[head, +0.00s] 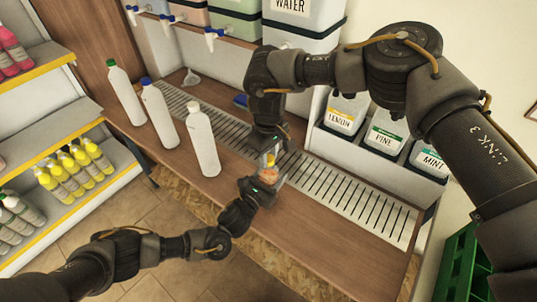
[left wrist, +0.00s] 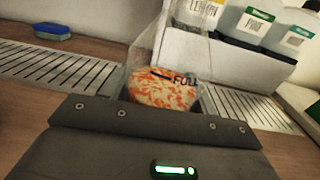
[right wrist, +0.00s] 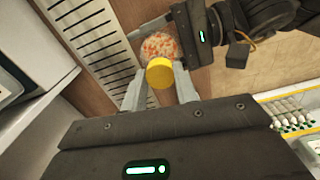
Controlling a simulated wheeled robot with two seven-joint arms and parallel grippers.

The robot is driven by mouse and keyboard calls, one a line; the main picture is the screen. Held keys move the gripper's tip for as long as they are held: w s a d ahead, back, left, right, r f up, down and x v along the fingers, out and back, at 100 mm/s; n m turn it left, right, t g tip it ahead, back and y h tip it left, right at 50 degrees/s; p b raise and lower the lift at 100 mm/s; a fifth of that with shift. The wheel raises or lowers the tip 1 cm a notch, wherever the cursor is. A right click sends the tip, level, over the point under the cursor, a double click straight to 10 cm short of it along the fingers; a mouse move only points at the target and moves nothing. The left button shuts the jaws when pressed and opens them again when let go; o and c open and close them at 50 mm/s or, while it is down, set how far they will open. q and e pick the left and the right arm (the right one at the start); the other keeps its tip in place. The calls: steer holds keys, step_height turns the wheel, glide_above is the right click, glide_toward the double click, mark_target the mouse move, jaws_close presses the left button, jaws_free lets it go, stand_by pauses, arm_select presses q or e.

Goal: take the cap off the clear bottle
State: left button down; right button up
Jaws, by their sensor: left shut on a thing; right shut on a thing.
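The clear bottle (head: 270,176) shows orange and white contents; in the left wrist view (left wrist: 163,88) it bears the word FULL. My left gripper (head: 266,184) is shut on its body from the near side. The yellow cap (right wrist: 160,73) sits between the fingers of my right gripper (right wrist: 160,84), which is shut on it from above. In the head view the cap (head: 270,159) is just above the orange contents. The bottle's neck is hidden, so I cannot tell whether cap and bottle touch.
Three white bottles with green, blue and white caps (head: 203,140) stand on the wooden counter, left of my grippers. A slotted drain grate (head: 345,190) runs behind. The counter's front right is clear.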

steer(key=n, duration=2.4)
steer(key=shift+n, duration=0.3)
steer(key=n, duration=0.7)
steer(key=shift+n, duration=0.3)
steer(key=n, duration=0.5)
steer(key=shift+r, duration=0.1)
steer(key=n, duration=1.3)
steer(key=shift+n, duration=0.3)
